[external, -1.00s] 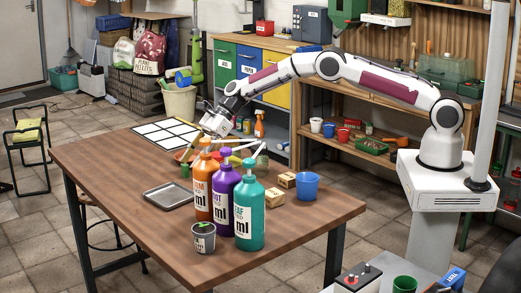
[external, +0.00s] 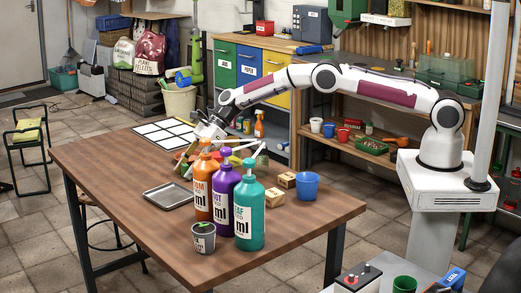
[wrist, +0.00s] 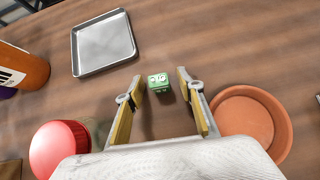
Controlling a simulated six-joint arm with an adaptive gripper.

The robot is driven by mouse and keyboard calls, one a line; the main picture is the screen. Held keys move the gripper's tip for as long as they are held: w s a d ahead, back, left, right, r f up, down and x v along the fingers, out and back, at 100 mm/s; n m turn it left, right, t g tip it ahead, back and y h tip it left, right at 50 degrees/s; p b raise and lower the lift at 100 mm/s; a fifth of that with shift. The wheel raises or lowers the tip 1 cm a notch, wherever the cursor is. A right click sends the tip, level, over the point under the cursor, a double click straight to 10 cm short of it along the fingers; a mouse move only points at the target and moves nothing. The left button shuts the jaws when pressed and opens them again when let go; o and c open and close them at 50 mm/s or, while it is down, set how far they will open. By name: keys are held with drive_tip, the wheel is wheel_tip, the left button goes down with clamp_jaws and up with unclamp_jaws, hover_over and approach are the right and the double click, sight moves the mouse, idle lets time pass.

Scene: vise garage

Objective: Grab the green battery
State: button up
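The green battery (wrist: 158,82) is a small green block with white markings in the wrist view, lying on the brown wooden table. My gripper (wrist: 160,77) is open, with one yellow-lined finger on each side of the battery and a visible gap on both sides. In the external view my gripper (external: 207,131) points down over the table's far part, behind the bottles. I cannot make out the battery clearly there.
A terracotta dish (wrist: 252,122) is close to the right finger, and a red-lidded jar (wrist: 60,148) is at lower left. A metal tray (external: 168,197), orange (external: 202,190), purple (external: 224,205) and teal (external: 249,215) bottles, and a blue cup (external: 307,187) also stand on the table.

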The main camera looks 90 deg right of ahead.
clamp_jaws()
drive_tip(key=shift+r, duration=0.1)
drive_tip(key=shift+r, duration=4.95)
